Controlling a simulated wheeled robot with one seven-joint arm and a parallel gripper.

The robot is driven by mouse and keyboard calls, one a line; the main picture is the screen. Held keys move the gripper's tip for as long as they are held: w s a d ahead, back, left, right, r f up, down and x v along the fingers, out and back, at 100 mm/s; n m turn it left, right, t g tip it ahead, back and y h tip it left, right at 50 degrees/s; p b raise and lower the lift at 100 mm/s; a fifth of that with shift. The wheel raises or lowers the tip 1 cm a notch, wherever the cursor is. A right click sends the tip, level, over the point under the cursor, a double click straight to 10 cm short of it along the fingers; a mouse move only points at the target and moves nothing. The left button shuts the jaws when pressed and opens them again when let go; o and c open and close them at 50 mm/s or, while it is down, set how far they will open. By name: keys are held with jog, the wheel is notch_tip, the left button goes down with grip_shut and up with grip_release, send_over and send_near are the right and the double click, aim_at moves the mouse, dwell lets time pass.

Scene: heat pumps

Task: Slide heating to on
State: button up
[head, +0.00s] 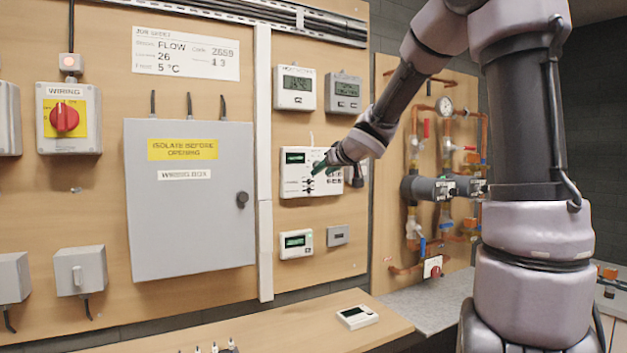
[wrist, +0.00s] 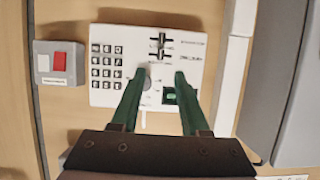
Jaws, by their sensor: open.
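A white controller (head: 297,188) hangs on the wooden board, with a small green display. In the wrist view, which is turned over, the same controller (wrist: 195,60) shows a keypad, a round knob (wrist: 145,82) and two black slide switches (wrist: 161,46) with print too small to read. I cannot tell which slider is heating or which setting each is at. My gripper (wrist: 158,75) is open, its green fingers apart in front of the controller, beside the knob and display. In the head view my gripper (head: 318,172) covers part of the controller. Contact is unclear.
Two thermostats (head: 294,88) hang above the controller, and another display unit (head: 296,244) below. A grey box with a red and a white switch (wrist: 58,62) is beside it in the wrist view. A grey wiring box (head: 190,220) stands to the left, pipework (head: 440,180) to the right.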

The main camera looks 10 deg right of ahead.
aim_at(310, 181)
jog(key=x, duration=0.4)
jog(key=shift+w+a+f, duration=0.25)
jog(key=shift+w, duration=0.05)
jog(key=shift+x, duration=1.05)
jog(key=shift+d, duration=0.1)
grip_shut()
dwell(0.3)
